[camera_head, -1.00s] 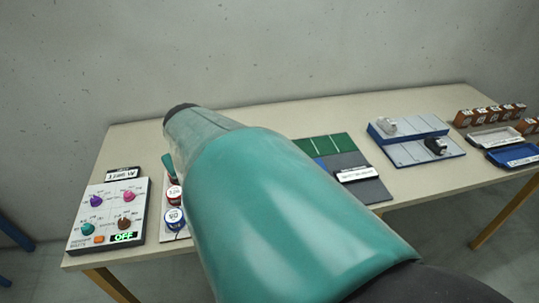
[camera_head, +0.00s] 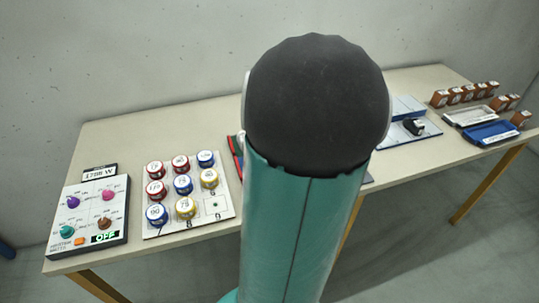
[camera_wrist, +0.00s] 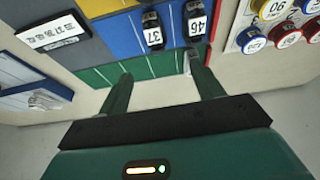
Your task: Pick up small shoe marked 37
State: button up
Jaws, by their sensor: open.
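The small dark shoe marked 37 (camera_wrist: 152,30) stands on the blue part of a coloured board (camera_wrist: 122,34) in the wrist view. Shoe 37 lies beyond the fingertips, a little left of the middle of the gap, and is not between the fingers. In the head view my arm hides nearly all of the board and both shoes.
A panel of round labelled pots (camera_head: 222,205) stands left of my arm, near the control box with dials (camera_head: 118,240). On the right are a blue-grey stand (camera_head: 428,132), trays (camera_head: 490,133) and brown blocks (camera_head: 455,96). Bare tabletop (camera_head: 120,140) shows at the back left.

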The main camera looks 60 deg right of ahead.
jog(key=x, duration=0.9)
jog(key=s+x, duration=0.1)
jog(key=x, duration=0.4)
jog(key=shift+d, duration=0.15)
jog(key=shift+c, duration=0.3)
jog(key=c, duration=1)
